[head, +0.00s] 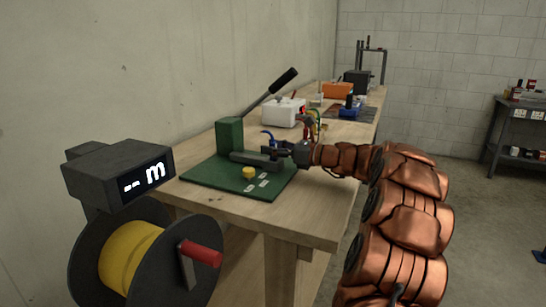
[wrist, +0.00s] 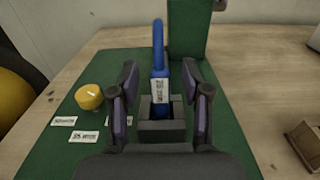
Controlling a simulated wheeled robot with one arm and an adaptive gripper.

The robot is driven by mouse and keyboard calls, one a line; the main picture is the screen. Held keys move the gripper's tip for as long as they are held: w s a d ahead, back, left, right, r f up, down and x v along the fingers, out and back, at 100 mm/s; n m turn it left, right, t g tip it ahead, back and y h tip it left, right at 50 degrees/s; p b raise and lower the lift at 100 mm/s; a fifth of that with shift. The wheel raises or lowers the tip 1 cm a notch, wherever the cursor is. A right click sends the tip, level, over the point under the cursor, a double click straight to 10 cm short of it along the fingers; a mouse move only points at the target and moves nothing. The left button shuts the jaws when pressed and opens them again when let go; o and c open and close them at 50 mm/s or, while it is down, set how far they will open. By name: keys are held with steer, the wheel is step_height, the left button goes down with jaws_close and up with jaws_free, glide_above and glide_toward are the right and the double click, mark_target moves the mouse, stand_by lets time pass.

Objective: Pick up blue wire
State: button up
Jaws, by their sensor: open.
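The blue wire (wrist: 159,62) stands upright in the wrist view, with a white printed label on its lower part. Its lower end sits in a dark grey square holder (wrist: 162,130) on the green board. My gripper (wrist: 165,80) is open, with one finger on each side of the wire and the fingertips apart from it. In the head view, my gripper (head: 272,152) is above the green board (head: 215,183).
A green block (head: 229,136) stands at the board's back. A yellow knob (head: 249,172) and white labels lie in front. A black-handled lever (head: 281,82), white box (head: 284,112) and orange box (head: 338,90) are farther along the wooden bench (head: 335,205). A yellow spool (head: 130,255) is at the left.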

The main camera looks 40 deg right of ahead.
steer(key=shift+c, duration=0.2)
jaws_close()
stand_by(0.3)
